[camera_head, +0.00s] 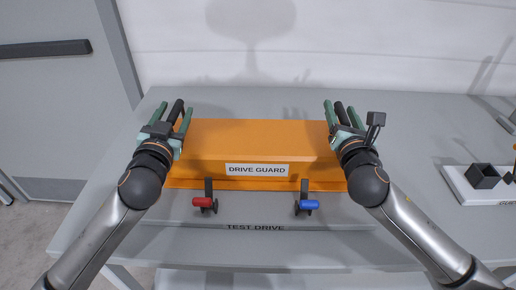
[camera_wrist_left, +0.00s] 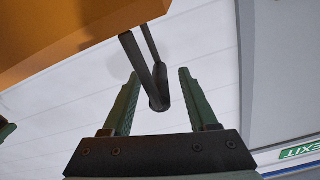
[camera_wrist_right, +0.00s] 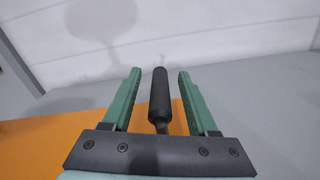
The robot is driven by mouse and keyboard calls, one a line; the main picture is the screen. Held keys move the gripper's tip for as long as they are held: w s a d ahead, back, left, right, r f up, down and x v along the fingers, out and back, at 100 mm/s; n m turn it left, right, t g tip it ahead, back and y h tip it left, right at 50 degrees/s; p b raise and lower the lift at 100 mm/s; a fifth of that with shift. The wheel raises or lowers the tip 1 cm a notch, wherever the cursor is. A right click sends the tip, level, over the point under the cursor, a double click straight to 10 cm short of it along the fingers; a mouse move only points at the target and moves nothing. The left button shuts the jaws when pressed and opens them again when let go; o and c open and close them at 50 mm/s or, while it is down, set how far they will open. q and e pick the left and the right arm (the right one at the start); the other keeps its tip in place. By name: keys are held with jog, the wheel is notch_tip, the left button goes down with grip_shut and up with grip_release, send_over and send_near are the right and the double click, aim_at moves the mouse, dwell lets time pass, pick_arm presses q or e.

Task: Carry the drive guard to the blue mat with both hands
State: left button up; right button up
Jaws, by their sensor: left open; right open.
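The drive guard (camera_head: 258,148) is a long orange cover with a white name label on its front, resting on the grey table. It has a black handle at each end. My left gripper (camera_head: 173,114) is open at the left end, its green fingers on either side of the left handle (camera_wrist_left: 158,88). My right gripper (camera_head: 342,114) is open at the right end, with the right handle (camera_wrist_right: 159,98) between its fingers. Whether any finger touches a handle, I cannot tell. No blue mat shows in these views.
A red-tipped lever (camera_head: 202,202) and a blue-tipped lever (camera_head: 307,205) stand in front of the guard, above a "TEST DRIVE" marking. A white tray (camera_head: 468,192) with dark blocks lies at the right. The grey table (camera_head: 410,135) is clear between guard and tray.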

pick_arm(q)
grip_shut()
pick_arm(e)
grip_shut()
dwell(1.1)
pick_arm(q)
jog(key=shift+r, duration=0.35)
pick_arm(e)
jog(key=shift+r, duration=0.35)
